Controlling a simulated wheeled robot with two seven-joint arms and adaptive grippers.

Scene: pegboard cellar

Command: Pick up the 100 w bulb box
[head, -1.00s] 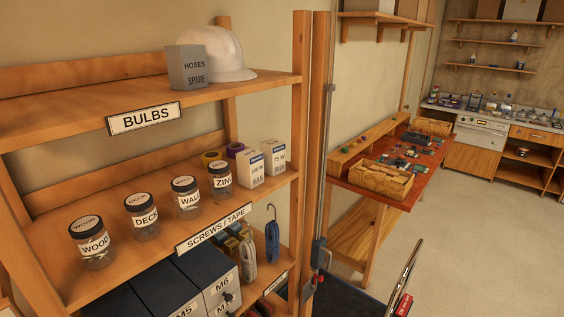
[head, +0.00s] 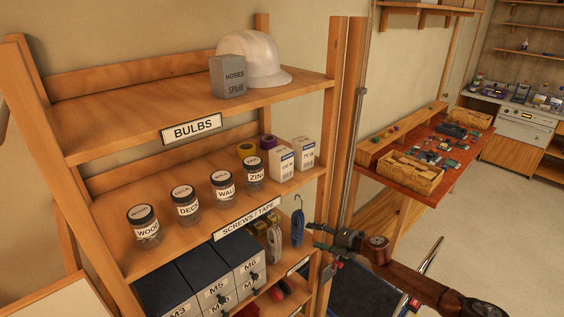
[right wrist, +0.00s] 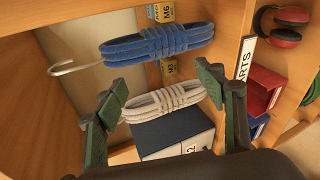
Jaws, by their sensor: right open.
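The 100 W bulb box (head: 282,164) is a small white carton with a blue mark. It stands upright on the middle shelf, just left of the similar 75 W box (head: 305,153) and right of the ZINC jar (head: 253,170). My right gripper (head: 318,238) is open and empty. It is below and to the right of the boxes, close to the blue cord hank (head: 298,226). In the right wrist view my gripper (right wrist: 163,88) faces that blue hank (right wrist: 158,43) and a white cord hank (right wrist: 163,101); no bulb box shows there. My left gripper is out of view.
The shelf rack's right post (head: 336,120) stands beside the boxes. A grey HOSES box (head: 228,77) and white hard hat (head: 266,60) sit above.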

